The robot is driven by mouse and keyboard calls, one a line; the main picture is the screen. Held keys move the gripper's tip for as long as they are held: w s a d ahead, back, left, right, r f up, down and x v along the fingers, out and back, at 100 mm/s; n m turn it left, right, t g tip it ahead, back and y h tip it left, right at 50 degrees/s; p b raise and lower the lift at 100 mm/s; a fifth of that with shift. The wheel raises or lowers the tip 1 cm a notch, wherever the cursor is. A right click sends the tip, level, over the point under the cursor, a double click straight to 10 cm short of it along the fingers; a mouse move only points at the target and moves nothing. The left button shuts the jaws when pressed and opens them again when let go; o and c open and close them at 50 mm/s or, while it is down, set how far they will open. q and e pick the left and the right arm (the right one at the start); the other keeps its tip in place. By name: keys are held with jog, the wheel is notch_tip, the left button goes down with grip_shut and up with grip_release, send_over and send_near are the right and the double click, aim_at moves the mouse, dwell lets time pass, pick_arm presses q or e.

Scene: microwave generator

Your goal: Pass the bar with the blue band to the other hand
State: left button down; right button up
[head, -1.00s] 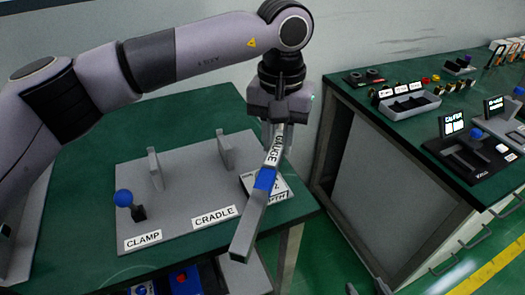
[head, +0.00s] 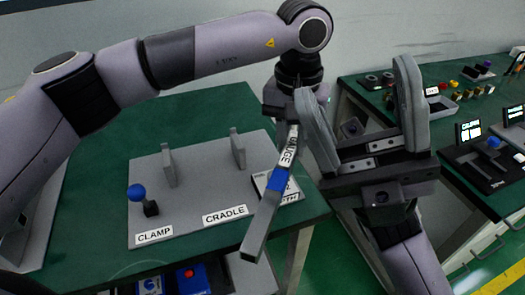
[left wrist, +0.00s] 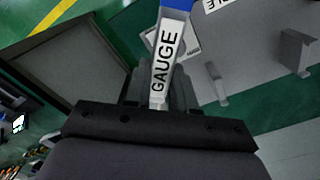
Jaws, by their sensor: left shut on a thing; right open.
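The grey bar (head: 261,219) has a blue band (head: 278,180) and a white GAUGE label. My left gripper (head: 287,128) is shut on its upper, labelled end. The bar hangs slanted down toward the front, over the right edge of the green table. The labelled end and part of the blue band also show in the left wrist view (left wrist: 166,58). My right gripper (head: 362,110) is open and empty, with fingers pointing up, to the right of the bar and apart from it. It looks close to the head camera and hides part of what is behind.
A grey plate (head: 190,200) with two upright CRADLE posts and a blue-knobbed CLAMP (head: 137,192) lies on the green table (head: 95,150). A labelled card (head: 285,193) lies behind the bar. A second bench (head: 460,105) with trays and devices stands to the right.

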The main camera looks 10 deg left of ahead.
jog(key=s+a+r+n+g+h, duration=0.1)
jog(key=s+a+n+g+h, duration=0.5)
jog(key=n+h, duration=0.65)
jog(key=s+a+f+n+t+h, duration=0.2)
jog(key=s+a+n+t, duration=0.15)
jog(key=a, duration=0.25)
jog(key=n+t+h, duration=0.8)
jog(key=t+h, duration=0.7)
jog(key=t, duration=0.6)
send_near(281, 184)
jog(key=x, duration=0.9)
